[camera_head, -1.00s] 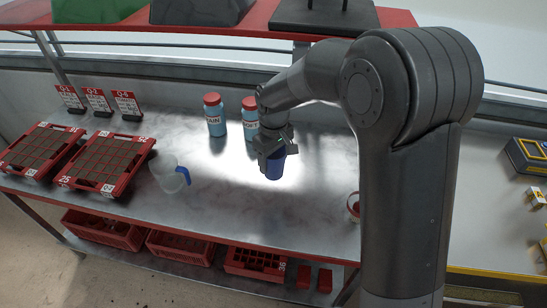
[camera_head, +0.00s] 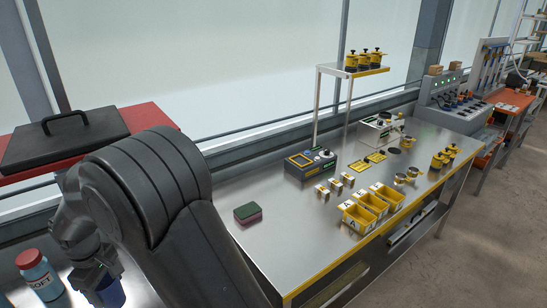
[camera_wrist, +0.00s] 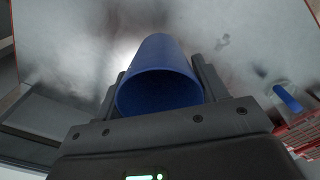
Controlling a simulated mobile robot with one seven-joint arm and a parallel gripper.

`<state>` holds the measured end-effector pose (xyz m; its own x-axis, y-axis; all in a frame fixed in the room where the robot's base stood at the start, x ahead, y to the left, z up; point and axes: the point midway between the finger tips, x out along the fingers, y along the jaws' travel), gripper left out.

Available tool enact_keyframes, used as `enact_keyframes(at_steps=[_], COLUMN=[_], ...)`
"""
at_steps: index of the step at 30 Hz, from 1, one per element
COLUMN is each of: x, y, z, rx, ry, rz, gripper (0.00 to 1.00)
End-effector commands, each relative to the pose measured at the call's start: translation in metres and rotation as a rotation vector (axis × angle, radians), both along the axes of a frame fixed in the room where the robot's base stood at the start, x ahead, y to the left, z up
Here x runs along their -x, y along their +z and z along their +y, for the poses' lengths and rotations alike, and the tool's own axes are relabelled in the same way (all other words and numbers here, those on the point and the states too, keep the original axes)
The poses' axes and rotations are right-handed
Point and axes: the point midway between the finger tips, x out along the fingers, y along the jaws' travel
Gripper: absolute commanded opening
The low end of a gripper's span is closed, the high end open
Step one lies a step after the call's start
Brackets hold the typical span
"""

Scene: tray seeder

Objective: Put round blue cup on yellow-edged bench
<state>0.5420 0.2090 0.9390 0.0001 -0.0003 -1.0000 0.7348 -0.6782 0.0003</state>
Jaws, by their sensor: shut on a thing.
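The round blue cup (camera_wrist: 160,72) is between the two fingers of my gripper (camera_wrist: 157,95) in the wrist view, its open rim facing the camera. My gripper is shut on it. In the head view the blue cup (camera_head: 111,292) shows at the bottom left, below my gripper (camera_head: 95,278), partly cut off by the frame edge. The yellow-edged bench (camera_head: 290,262) is a steel-topped table in the middle and right of the head view. My gripper and cup are to the left of it, over the neighbouring bench.
A black device (camera_head: 311,165), yellow bins (camera_head: 357,219) and small yellow-labelled blocks stand further right. Bare top lies around the sponge. A bottle marked SOFT (camera_head: 38,275) stands left of my gripper.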

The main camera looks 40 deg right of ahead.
Motion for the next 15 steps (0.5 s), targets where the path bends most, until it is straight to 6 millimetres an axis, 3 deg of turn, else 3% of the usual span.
enact_keyframes(at_steps=[8, 15], x=[-0.037, -0.048], y=[0.001, 0.006], z=[-0.113, -0.237], rx=[0.001, 0.0], ry=[-0.257, -0.527], rz=[0.0, 0.0], gripper=[0.41, 0.41])
